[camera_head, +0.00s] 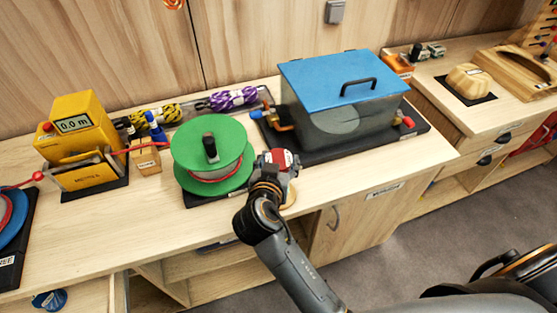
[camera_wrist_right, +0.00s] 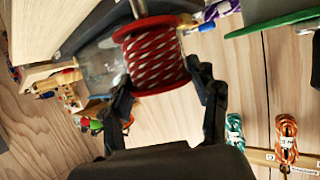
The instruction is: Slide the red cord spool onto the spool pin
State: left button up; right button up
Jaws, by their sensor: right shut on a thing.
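The red cord spool (camera_wrist_right: 153,57), with red flanges and red-and-white cord, fills the upper middle of the right wrist view. My right gripper (camera_wrist_right: 163,82) is shut on it, one finger on each side. In the head view the gripper (camera_head: 277,172) and the red spool (camera_head: 281,157) are just right of the green reel (camera_head: 188,157), above the bench's front part. A thin metal rod (camera_wrist_right: 138,8) shows at the spool's far end in the wrist view. I cannot tell whether it is the spool pin or whether it passes into the spool. My left gripper is not in view.
A clear bin with a blue lid (camera_head: 335,75) stands on a black base behind and right of the gripper. A yellow meter (camera_head: 75,125) stands left, its red cord running toward the green reel. Rope bundles (camera_head: 233,98) lie behind. The front left bench top (camera_head: 100,225) is clear.

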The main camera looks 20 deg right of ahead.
jog(key=shift+f, duration=0.2)
jog(key=shift+f+b, duration=0.75)
jog(key=shift+b, duration=0.1)
jog(key=shift+f, duration=0.25)
jog(key=shift+f+b, duration=0.6)
jog(key=shift+b, duration=0.15)
jog(key=shift+f, duration=0.25)
jog(key=shift+f+b, duration=1)
jog(key=shift+b, duration=0.1)
jog(key=shift+f, duration=0.1)
jog(key=shift+a, duration=0.1)
